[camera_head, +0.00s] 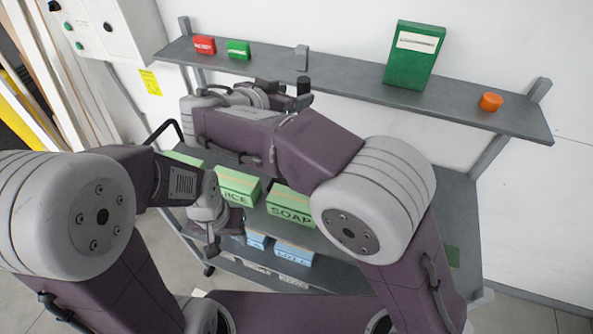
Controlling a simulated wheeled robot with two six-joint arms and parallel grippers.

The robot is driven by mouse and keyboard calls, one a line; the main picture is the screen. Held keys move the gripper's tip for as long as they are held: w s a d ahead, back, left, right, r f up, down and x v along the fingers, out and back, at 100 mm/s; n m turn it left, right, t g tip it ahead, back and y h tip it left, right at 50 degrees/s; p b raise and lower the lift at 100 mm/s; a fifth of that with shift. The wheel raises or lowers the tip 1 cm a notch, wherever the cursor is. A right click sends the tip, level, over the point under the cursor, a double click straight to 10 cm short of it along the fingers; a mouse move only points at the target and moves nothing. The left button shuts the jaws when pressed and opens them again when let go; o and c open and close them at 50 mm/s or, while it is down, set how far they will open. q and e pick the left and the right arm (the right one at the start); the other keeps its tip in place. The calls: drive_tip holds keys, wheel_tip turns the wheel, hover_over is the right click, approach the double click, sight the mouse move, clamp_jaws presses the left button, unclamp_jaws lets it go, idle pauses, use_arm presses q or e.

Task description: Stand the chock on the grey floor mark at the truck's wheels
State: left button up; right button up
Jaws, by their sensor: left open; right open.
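I see no chock that I can make out for sure, no grey floor mark and no truck wheels in the head view. My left gripper (211,245) hangs low at the left end of the cart, open, its fingers small and partly hidden by its wrist. My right gripper (300,97) is open in front of the wall shelf, below a small grey block; my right arm's links cover much of the view below it. I see nothing held in either gripper.
A wall shelf (350,85) carries a red box (204,46), a small green box (238,50), a small grey block (302,58), a green case (414,55) and an orange round thing (490,102). Below, a grey cart (455,215) holds green boxes (290,207) and blue boxes (293,255).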

sight(309, 91)
drive_tip(key=shift+p+x, duration=1.05)
drive_tip(key=shift+x, duration=0.05)
drive_tip(key=shift+d, duration=0.2)
drive_tip(key=shift+d+f, duration=0.1)
drive_tip(key=p+x, duration=0.3)
drive_tip(key=x, duration=0.2)
drive_tip(key=shift+w+f+p, duration=0.15)
drive_tip(key=shift+w+p, duration=0.25)
drive_tip(key=shift+f, duration=0.15)
drive_tip(key=shift+s, duration=0.15)
drive_tip(key=shift+c, duration=0.6)
use_arm(q)
drive_tip(key=r, duration=0.5)
drive_tip(key=shift+s+a+r, duration=0.15)
drive_tip(key=shift+s+r, duration=0.2)
drive_tip(key=shift+r, duration=0.05)
use_arm(e)
clamp_jaws()
